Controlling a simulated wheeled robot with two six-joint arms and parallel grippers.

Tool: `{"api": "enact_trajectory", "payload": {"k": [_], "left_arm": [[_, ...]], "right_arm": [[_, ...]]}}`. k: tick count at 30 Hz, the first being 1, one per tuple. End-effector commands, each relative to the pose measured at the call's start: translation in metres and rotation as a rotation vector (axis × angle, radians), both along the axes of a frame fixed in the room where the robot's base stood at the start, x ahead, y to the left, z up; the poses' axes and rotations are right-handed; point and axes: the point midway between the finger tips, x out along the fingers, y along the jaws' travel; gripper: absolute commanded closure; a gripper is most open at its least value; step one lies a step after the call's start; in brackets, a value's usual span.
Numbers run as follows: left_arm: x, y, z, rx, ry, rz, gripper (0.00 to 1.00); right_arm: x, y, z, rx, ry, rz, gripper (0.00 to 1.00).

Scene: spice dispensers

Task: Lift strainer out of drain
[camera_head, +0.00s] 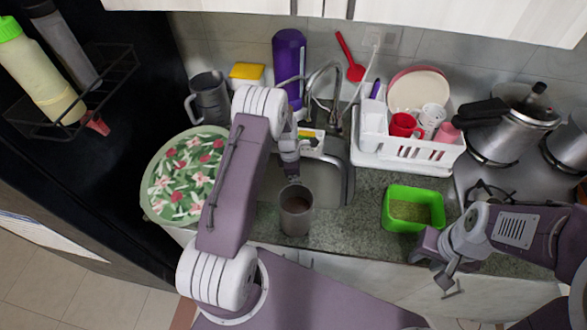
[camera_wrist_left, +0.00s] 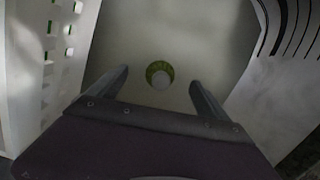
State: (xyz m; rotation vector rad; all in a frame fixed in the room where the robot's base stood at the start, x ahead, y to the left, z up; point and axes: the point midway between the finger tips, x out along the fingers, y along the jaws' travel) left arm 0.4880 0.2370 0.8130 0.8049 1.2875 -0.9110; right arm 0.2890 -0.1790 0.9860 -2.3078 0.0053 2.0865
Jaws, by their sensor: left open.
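The sink basin (camera_head: 338,178) lies behind the counter front, partly hidden by my left arm. My left gripper (camera_wrist_left: 156,88) is open and empty above the basin. Its two fingers show to either side of the drain, apart from it. In the head view my left gripper (camera_head: 291,172) points down into the sink. My right gripper (camera_head: 434,279) is open and empty in front of the counter edge.
A grey cup (camera_head: 296,211) stands at the counter's front edge, close to my left gripper. A white dish rack (camera_head: 400,151) is right of the sink, with a green container (camera_head: 413,209) in front. The faucet (camera_head: 322,88) rises behind the sink; a pressure cooker (camera_head: 505,130) sits at right.

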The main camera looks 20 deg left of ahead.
Motion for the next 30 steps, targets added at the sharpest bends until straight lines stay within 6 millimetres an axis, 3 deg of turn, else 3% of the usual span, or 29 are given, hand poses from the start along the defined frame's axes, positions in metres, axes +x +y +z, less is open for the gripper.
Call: {"api": "enact_trajectory", "payload": {"k": [6,14,15,22,23,26,30], "left_arm": [[0.001,-0.003,-0.026,0.000,0.000,-0.001,0.11],[0.002,-0.003,-0.029,0.000,-0.001,0.000,0.11],[0.002,-0.003,-0.028,0.000,-0.001,0.000,0.14],[0.002,-0.003,-0.028,0.000,-0.001,0.000,0.77],[0.002,-0.003,-0.028,0.000,-0.001,0.000,0.43],[0.002,-0.003,-0.028,0.000,-0.001,-0.001,0.71],[0.002,-0.003,-0.027,0.000,-0.001,0.000,0.73]], "right_arm": [[0.000,0.000,0.002,0.000,0.000,0.000,0.64],[0.000,0.000,0.002,0.000,0.000,0.000,0.64],[0.000,0.000,0.002,0.000,0.000,0.000,0.64],[0.000,0.000,0.002,0.000,0.000,0.000,0.64],[0.000,0.000,0.002,0.000,0.000,0.000,0.64],[0.000,0.000,0.002,0.000,0.000,0.000,0.64],[0.000,0.000,0.002,0.000,0.000,0.000,0.64]]}}
